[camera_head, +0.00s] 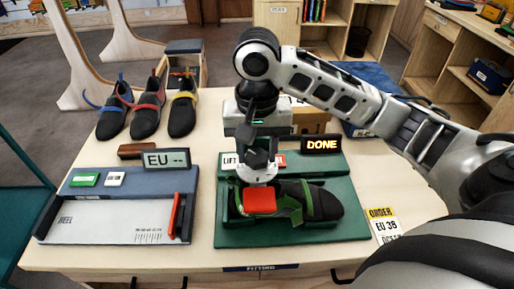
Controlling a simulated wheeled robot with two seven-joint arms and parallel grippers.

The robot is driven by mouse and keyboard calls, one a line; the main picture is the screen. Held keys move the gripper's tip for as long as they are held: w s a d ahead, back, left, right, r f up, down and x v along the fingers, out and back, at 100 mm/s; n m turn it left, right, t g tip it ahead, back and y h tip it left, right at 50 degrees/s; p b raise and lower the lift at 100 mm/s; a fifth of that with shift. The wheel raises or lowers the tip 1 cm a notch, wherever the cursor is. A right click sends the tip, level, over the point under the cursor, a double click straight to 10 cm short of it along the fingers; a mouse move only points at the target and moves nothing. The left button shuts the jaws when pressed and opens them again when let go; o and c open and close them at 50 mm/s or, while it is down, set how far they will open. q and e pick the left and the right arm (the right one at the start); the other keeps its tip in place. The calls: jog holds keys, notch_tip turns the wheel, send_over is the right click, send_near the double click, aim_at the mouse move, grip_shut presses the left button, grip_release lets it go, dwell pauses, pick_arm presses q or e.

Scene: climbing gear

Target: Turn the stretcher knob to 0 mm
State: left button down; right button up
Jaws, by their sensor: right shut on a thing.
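The shoe stretcher (350,228) is a dark green base on the table, in the middle of the head view. A black shoe with green straps (322,203) lies on it, toe to the right. A lit sign beside it reads DONE (321,145). My right gripper (259,165) points down over the shoe's heel end. It is shut on the stretcher knob, which it mostly hides; a pale round part (258,176) shows under the fingers. A red block (260,201) sits just in front of them. I cannot read the knob's setting. My left gripper is not in view.
An order card (382,224) reading EU 39 lies right of the stretcher.

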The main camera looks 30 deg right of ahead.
jog(key=n, duration=0.3)
jog(key=shift+n, duration=0.4)
jog(key=n, duration=0.3)
jog(key=shift+n, duration=0.3)
jog(key=n, duration=1.3)
jog(key=shift+n, duration=0.3)
jog(key=n, duration=0.5)
jog(key=shift+f+n, duration=0.1)
jog(key=shift+n, duration=0.6)
jog(key=o, duration=1)
jog(key=shift+c, duration=0.2)
